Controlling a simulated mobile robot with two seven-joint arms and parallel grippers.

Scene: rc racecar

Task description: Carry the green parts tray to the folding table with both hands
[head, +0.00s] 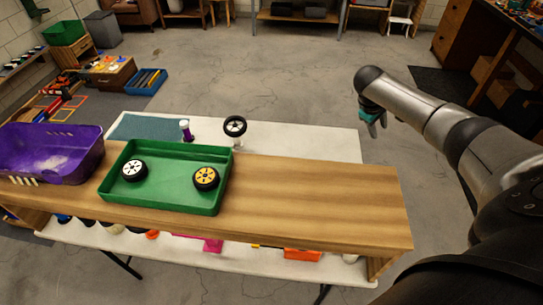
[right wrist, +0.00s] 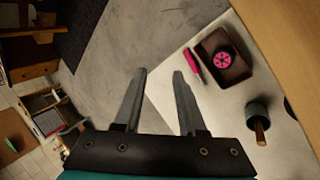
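The green parts tray (head: 160,197) sits on a wooden shelf board (head: 300,200) that stands over the white folding table (head: 300,143). Two wheels lie in the tray, a white-rimmed one (head: 134,170) at left and a yellow-rimmed one (head: 206,178) at right. My right gripper (head: 378,120) is beyond the table's right end, well to the right of the tray and apart from it. In the right wrist view its two fingers (right wrist: 160,78) are spread with nothing between them. My left gripper is in neither view.
A purple bin (head: 50,160) stands left of the tray. A wheel (head: 235,126) and a purple-capped bottle (head: 185,130) stand on the table behind the shelf. Small items sit under the shelf, including an orange box (head: 302,254). The shelf's right part is bare.

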